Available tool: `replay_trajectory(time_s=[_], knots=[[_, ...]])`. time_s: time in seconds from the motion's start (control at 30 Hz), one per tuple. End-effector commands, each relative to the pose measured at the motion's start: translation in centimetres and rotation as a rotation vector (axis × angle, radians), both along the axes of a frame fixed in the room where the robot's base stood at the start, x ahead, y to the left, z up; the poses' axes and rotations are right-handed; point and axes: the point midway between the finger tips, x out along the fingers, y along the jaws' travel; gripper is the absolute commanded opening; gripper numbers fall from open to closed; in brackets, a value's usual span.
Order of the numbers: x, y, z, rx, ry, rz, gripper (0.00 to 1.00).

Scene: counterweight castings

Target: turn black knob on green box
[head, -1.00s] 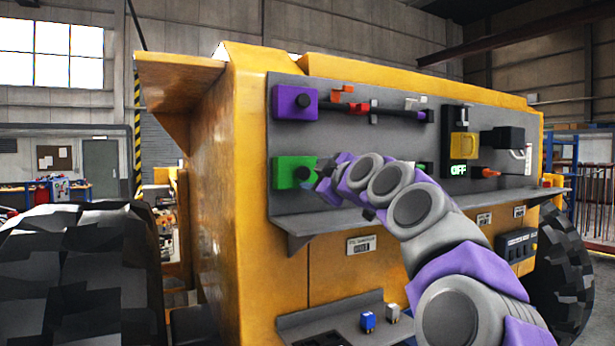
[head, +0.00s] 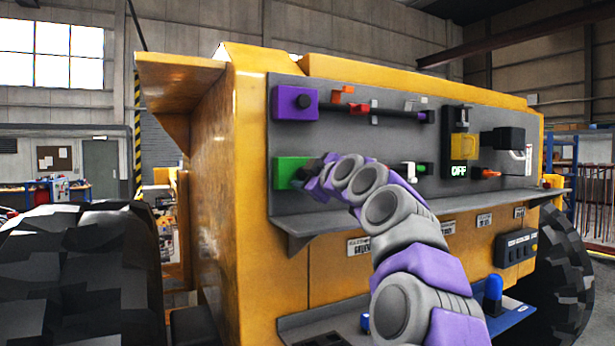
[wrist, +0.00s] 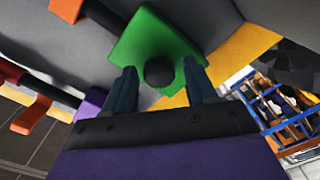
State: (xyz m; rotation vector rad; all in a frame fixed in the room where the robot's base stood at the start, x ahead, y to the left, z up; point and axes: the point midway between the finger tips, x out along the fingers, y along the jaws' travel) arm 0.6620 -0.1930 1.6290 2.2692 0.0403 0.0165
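The green box (head: 289,172) is mounted at the lower left of the grey panel on the yellow machine. In the wrist view, the green box (wrist: 150,40) lies straight ahead with its round black knob (wrist: 159,71) facing me. My gripper (wrist: 160,88) is open, with one dark finger on each side of the knob. I cannot tell whether the fingers touch the knob. In the head view, my gripper (head: 308,174) is at the right side of the green box, and it and my arm largely hide the knob.
A grey ledge (head: 300,228) juts out below the panel.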

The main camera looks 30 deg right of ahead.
Motion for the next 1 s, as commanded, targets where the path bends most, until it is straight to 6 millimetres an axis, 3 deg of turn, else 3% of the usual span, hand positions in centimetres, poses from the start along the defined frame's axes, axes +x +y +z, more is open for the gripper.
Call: replay_trajectory(time_s=[0.07, 0.5, 1.0], knots=[[0.0, 0.0, 0.0, 0.0, 0.0, 0.0, 0.48], [0.01, 0.01, -0.04, 0.0, 0.001, 0.001, 0.06], [0.04, 0.01, -0.02, 0.132, 0.007, 0.0, 0.05]])
